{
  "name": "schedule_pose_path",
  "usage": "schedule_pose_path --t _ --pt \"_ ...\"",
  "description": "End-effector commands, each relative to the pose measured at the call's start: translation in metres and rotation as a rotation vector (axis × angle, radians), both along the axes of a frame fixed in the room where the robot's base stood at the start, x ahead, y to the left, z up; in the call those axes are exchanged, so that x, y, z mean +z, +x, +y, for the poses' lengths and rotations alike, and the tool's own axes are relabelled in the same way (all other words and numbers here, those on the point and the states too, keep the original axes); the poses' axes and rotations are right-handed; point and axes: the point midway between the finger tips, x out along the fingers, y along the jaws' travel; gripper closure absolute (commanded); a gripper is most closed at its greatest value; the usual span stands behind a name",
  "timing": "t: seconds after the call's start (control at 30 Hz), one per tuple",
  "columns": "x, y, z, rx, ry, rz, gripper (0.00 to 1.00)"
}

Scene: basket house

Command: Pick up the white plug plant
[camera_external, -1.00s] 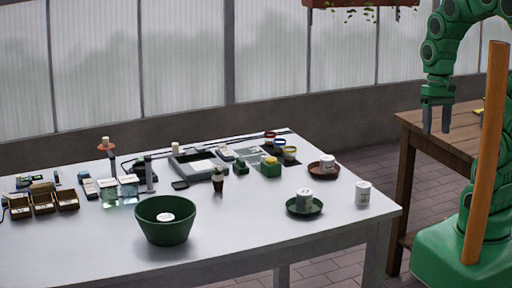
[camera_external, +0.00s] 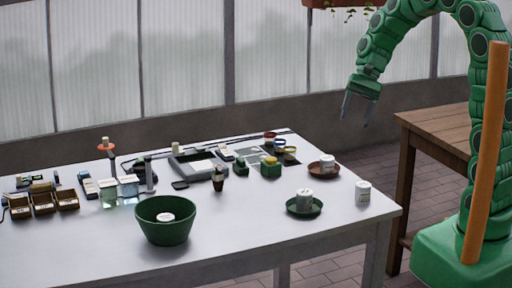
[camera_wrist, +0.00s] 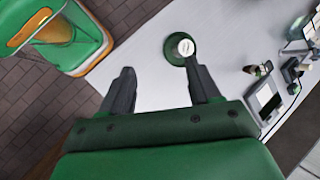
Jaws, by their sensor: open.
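A small dark brown tapered plug with a pale top (camera_external: 218,178) stands upright near the middle of the white table in the external view. It may be the white plug plant, but it is too small to tell. I cannot pick it out surely in the wrist view. My gripper (camera_external: 356,120) is open and empty, high in the air beyond the table's right part, with its fingers pointing down. In the wrist view my gripper (camera_wrist: 160,68) has its two fingers wide apart with nothing between them. A round green dish with a white top (camera_wrist: 183,48) shows near the right finger.
On the white table (camera_external: 260,213) are a green bowl (camera_external: 165,231), white pots on a green saucer (camera_external: 304,207) and a brown saucer (camera_external: 322,172), and a lone white pot (camera_external: 363,188). Trays and devices crowd the back. A wooden table (camera_external: 433,128) stands right.

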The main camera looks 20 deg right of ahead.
Motion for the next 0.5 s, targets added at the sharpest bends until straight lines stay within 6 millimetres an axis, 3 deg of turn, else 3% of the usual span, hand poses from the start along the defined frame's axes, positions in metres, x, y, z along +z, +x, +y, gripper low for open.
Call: schedule_pose_path --t 0.5 --pt "-0.035 0.095 0.077 -0.195 0.136 0.155 0.38"
